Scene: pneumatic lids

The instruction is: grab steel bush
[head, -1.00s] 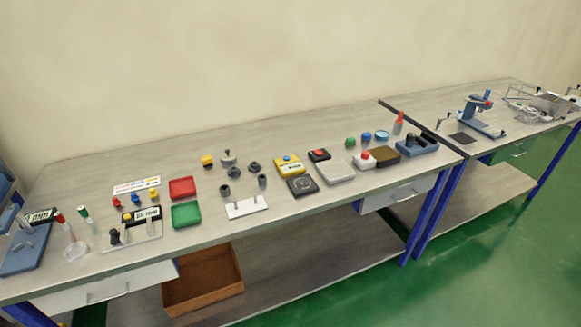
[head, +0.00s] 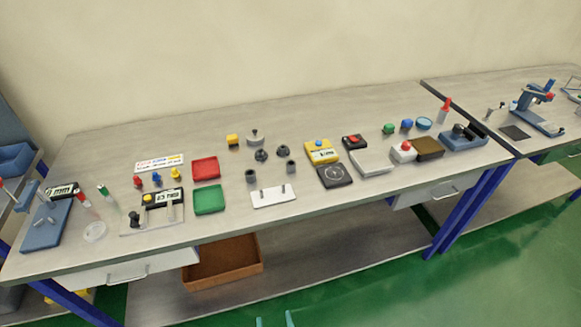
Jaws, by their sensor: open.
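Several small grey parts stand mid-bench. Small light grey pieces (head: 44,222) lie on a blue plate at the far left. I cannot tell which piece is the steel bush. Two teal tips, seemingly my gripper (head: 274,320), show at the bottom edge, apart and empty, well in front of the bench.
A red tray (head: 205,168) and a green tray (head: 209,199) stand left of the grey parts. A yellow device (head: 321,151) and a black dial (head: 335,176) stand to the right. A brown box (head: 222,262) sits on the lower shelf. The bench's front strip is mostly clear.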

